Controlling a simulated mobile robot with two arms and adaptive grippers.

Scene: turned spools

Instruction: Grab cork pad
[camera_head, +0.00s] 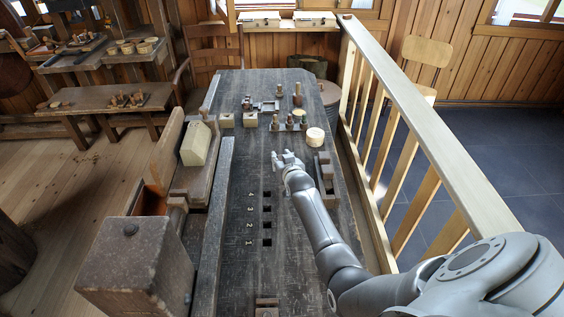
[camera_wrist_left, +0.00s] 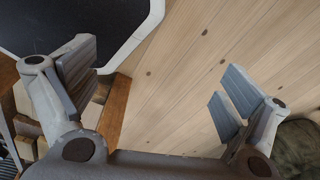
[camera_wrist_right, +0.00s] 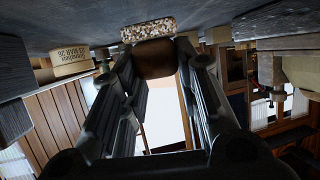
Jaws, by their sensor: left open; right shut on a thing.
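In the right wrist view, my right gripper (camera_wrist_right: 156,62) is shut on the cork pad (camera_wrist_right: 148,28). The pad has a speckled cork face, and a plain brown part sits between the fingers. In the head view, my right gripper (camera_head: 289,158) is low over the dark bench, pointing away from me. The pad cannot be made out there. In the left wrist view, my left gripper (camera_wrist_left: 158,82) is open and empty, with plank floor behind it. The left arm is not in the head view.
A pale round stamped block (camera_head: 316,138) stands ahead and right of the right gripper; it also shows in the right wrist view (camera_wrist_right: 71,62). A wooden tray (camera_head: 325,172) lies to the right. Numbered square holes (camera_head: 267,209) lie to the left. A railing (camera_head: 430,120) borders the bench.

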